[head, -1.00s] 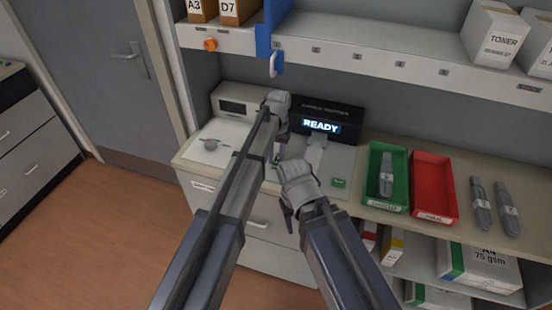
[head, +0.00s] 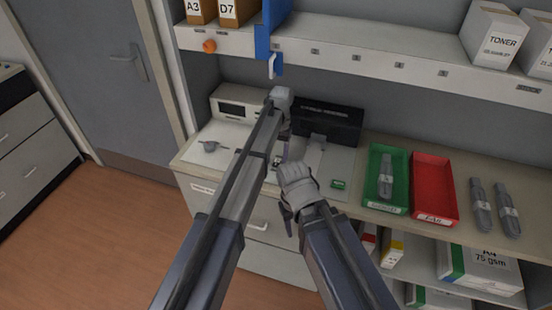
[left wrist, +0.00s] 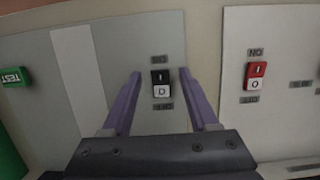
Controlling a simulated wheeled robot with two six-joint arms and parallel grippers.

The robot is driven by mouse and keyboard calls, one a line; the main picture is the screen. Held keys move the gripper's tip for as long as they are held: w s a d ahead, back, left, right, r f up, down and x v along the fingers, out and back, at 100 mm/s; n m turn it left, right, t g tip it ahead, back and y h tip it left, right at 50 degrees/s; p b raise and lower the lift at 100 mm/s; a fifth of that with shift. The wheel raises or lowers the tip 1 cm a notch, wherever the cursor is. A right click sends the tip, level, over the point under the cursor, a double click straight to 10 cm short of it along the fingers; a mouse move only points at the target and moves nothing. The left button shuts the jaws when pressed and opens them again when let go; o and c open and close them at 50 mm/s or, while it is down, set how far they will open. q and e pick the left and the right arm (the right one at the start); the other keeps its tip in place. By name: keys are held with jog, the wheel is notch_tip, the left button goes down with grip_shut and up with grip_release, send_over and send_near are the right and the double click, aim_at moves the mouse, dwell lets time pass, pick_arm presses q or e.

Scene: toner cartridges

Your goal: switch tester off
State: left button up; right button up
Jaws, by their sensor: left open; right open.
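The black tester (head: 335,122) stands at the back of the counter, and its display is dark. Its pale base plate carries a green TEST button (head: 339,184), which also shows in the left wrist view (left wrist: 15,77). A black and white rocker switch (left wrist: 161,83) lies on the same plate, between my left fingers in that view. My left gripper (head: 279,158) is open and points down over the plate; whether it touches the switch I cannot tell. My right gripper (head: 289,218) is open and empty, in front of the counter edge.
A beige device (head: 238,105) stands left of the tester; a red and white switch (left wrist: 256,82) sits on a neighbouring panel. A green tray (head: 373,193) with a grey cartridge and an empty red tray (head: 433,190) are at the right. A shelf (head: 400,62) overhangs the counter.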

aim_at(275, 165)
pick_arm(q)
jog(key=shift+r, duration=0.1)
jog(key=shift+w+r+p, duration=0.15)
jog(key=shift+r+p, duration=0.35)
jog(key=shift+p, duration=0.1)
jog(key=shift+p+v, duration=0.95)
jog(key=shift+v, duration=0.05)
jog(key=w+d, duration=0.1)
jog(key=w, duration=0.2)
jog(key=w+d, duration=0.1)
jog(key=w, duration=0.3)
jog(key=w+d, duration=0.1)
jog(key=w, duration=0.3)
jog(key=shift+w+d+f, duration=0.1)
jog(key=shift+w+d, duration=0.15)
jog(key=shift+d, duration=0.15)
jog(key=shift+s, duration=0.2)
